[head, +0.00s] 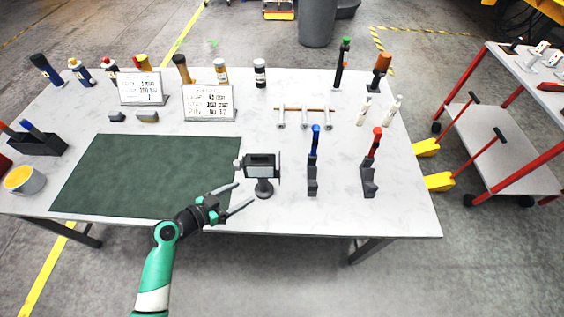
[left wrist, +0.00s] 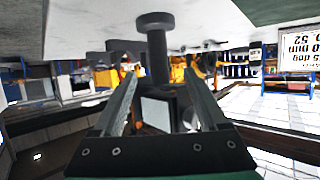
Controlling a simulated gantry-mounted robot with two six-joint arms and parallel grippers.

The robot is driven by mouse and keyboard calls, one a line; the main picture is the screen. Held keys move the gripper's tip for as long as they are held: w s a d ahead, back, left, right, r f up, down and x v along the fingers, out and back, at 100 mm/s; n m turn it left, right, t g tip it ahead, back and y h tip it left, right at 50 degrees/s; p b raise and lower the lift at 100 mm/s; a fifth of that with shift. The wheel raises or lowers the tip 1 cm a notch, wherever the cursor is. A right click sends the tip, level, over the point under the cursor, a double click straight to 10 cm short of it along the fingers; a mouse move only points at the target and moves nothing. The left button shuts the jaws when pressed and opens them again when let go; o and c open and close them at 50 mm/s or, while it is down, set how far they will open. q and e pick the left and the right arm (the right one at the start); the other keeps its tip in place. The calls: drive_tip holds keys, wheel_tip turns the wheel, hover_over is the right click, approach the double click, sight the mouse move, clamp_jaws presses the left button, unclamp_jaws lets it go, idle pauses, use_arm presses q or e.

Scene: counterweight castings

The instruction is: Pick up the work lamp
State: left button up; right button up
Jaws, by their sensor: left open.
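The work lamp (head: 261,164) stands upright on the table, just right of the green mat, with a dark boxy head, a short stem and a round base. My left gripper (head: 244,193) is open and empty, near the table's front edge, close to the lamp on its left and front side. The left wrist view is upside down. There the lamp's round base (left wrist: 155,20) is at the top and its stem comes down between the two open fingers (left wrist: 160,82); its head is partly hidden behind them. My right gripper is not in view.
The green mat (head: 140,178) lies left of the lamp and is bare. A blue-handled clamp (head: 313,175) and a red-handled clamp (head: 369,178) stand to the right. Two printed signs (head: 208,102) (head: 141,89) and several bottles are behind. A red cart (head: 505,130) is at right.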

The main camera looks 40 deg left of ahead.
sight(260, 186)
use_arm(q)
drive_tip(key=shift+s+d+f+b, duration=0.25)
drive_tip(key=shift+f+b, duration=0.35)
drive_tip(key=shift+b, duration=0.1)
drive_tip(key=shift+b+x, duration=0.8)
drive_tip(key=shift+b, duration=0.15)
drive_tip(key=x, duration=0.3)
drive_tip(key=shift+w+r, duration=0.2)
drive_tip(key=shift+w, duration=0.3)
drive_tip(key=shift+b+x, duration=0.75)
drive_tip(key=shift+x, duration=2.05)
drive_tip(key=shift+s+a, duration=0.1)
clamp_jaws()
